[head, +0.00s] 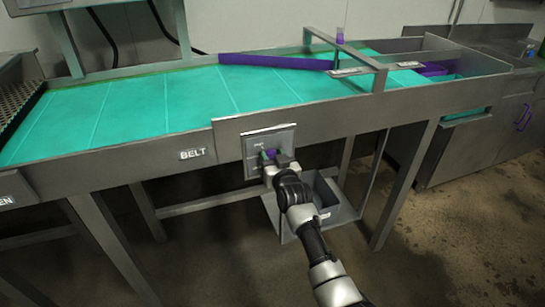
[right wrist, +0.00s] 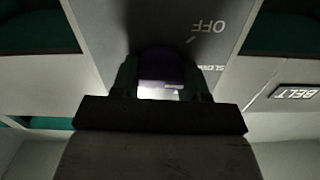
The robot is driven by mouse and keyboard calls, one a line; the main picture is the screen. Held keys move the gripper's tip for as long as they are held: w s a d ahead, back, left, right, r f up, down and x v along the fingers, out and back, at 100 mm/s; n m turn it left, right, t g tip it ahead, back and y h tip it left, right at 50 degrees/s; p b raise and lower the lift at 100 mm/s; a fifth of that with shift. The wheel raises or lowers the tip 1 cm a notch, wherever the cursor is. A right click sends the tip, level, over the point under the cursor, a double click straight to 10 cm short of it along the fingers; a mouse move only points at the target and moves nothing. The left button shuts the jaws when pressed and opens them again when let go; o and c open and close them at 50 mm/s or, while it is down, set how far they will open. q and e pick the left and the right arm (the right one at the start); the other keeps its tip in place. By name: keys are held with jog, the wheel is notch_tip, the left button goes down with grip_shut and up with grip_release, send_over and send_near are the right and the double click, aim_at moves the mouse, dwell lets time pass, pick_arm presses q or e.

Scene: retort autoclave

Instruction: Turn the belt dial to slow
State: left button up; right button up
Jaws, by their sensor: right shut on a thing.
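The belt dial (head: 272,155) is a purple knob on a grey control panel (head: 284,139) on the front of the conveyor. My right gripper (head: 270,160) is at the panel, shut on the dial. In the right wrist view the dark purple dial (right wrist: 161,66) sits between the two fingers of my right gripper (right wrist: 160,82). That view is turned over, and the words OFF and SLOW show on the panel (right wrist: 205,28) beside the dial. The dial's pointer direction is hard to tell. My left gripper is not in view.
The teal conveyor belt (head: 130,108) runs above the panel, with a purple guide bar (head: 275,62) across it. A BELT label (head: 193,154) is left of the panel. A grey open bin (head: 340,208) hangs below, close to my right arm. Table legs stand on both sides.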

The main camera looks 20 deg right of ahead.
dwell(0.3)
jog(key=o, duration=0.9)
jog(key=s, duration=1)
jog(key=shift+s+d, duration=0.2)
jog(key=shift+s, duration=0.2)
